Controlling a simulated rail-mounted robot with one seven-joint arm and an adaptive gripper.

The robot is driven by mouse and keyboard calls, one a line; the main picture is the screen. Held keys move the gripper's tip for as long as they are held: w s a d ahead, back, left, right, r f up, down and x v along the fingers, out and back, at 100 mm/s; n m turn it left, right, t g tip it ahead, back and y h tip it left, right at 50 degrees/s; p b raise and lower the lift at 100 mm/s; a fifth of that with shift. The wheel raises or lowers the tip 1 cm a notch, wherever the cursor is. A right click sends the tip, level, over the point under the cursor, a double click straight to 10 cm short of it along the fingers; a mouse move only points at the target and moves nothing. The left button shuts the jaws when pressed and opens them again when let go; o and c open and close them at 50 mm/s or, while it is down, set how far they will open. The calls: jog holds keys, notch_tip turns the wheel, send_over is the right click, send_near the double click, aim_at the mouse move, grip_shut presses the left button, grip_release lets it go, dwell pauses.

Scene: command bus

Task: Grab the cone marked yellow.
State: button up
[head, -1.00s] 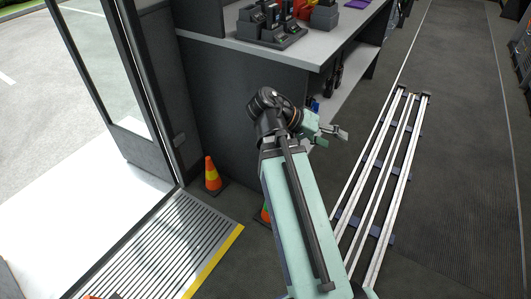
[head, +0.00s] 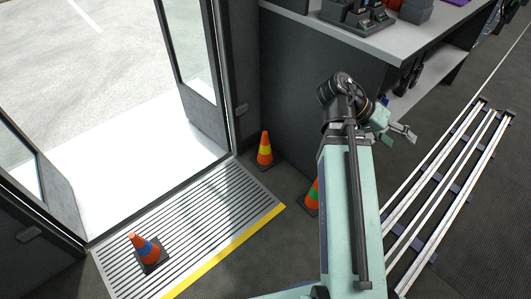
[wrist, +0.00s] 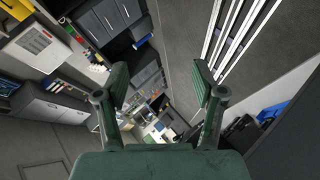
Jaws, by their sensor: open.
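The cone with the yellow band (head: 264,152) stands upright on the floor, orange on a dark base, beside the door frame and the dark counter side. A cone with a blue band (head: 146,251) stands on the ribbed step mat at lower left. A cone with a green band (head: 312,196) is partly hidden behind my arm. My gripper (head: 405,131) is up by the counter's edge, to the right of the yellow-banded cone and well apart from it. In the wrist view my gripper (wrist: 160,86) is open with nothing between its fingers. No cone shows in the wrist view.
The grey counter (head: 400,37) with devices on top stands behind my arm. White floor rails (head: 440,190) lie at right. The ribbed mat (head: 190,225) with a yellow edge lies before the open doorway. Floor between mat and counter is clear around the cones.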

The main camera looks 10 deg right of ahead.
dwell(0.3)
jog(key=shift+o, duration=1.1)
